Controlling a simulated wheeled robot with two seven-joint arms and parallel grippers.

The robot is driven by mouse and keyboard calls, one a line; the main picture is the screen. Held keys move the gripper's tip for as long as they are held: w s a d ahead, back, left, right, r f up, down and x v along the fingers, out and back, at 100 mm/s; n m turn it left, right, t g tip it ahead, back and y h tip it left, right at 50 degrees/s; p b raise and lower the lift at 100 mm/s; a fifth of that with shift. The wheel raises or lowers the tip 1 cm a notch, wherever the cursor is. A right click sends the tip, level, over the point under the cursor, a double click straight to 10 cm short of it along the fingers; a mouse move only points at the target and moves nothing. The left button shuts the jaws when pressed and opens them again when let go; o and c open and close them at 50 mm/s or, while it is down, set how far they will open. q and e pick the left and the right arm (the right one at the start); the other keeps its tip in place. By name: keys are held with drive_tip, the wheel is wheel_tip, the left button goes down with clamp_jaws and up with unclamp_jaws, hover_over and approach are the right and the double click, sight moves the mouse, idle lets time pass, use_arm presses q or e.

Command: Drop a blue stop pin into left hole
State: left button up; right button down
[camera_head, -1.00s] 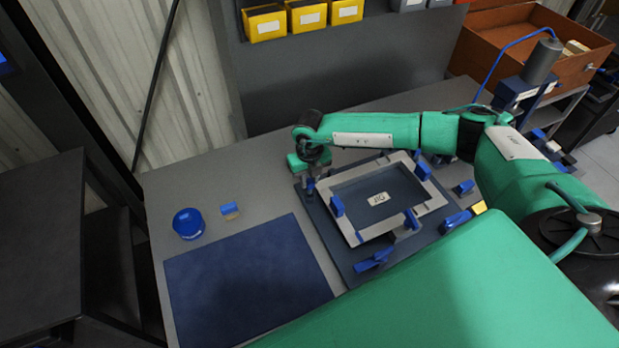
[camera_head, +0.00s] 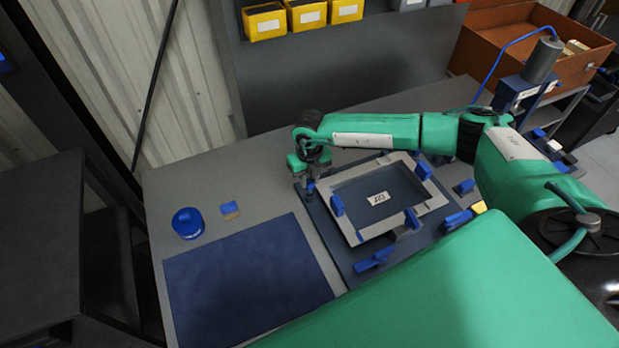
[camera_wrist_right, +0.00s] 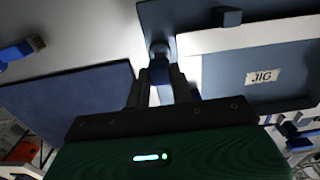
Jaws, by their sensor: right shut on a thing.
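My right gripper (camera_head: 310,188) points down over the left back corner of the dark jig plate (camera_head: 325,222). It is shut on a blue stop pin, which also shows in the right wrist view as a blue piece (camera_wrist_right: 159,72) between the two fingers (camera_wrist_right: 157,88). The pin's lower end is at a round grey feature (camera_wrist_right: 158,46) near the plate's edge; I cannot tell whether it is inside a hole. A light grey frame (camera_head: 351,236) lies on the plate, with a "JIG" label (camera_head: 377,198) inside it. My left gripper is not in view.
Blue clamps (camera_head: 374,259) stand around the frame. Yellow bins (camera_head: 264,24) line the shelf behind.

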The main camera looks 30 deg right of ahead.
drive_tip(key=shift+f+b, duration=1.3)
drive_tip(key=shift+f, duration=0.1)
idle(0.9)
idle(0.4)
drive_tip(key=c, duration=0.7)
unclamp_jaws()
drive_tip(key=shift+c, duration=0.2)
drive_tip(key=shift+r, duration=0.1)
drive_tip(key=shift+r+p, duration=2)
drive_tip(key=shift+r, duration=1.5)
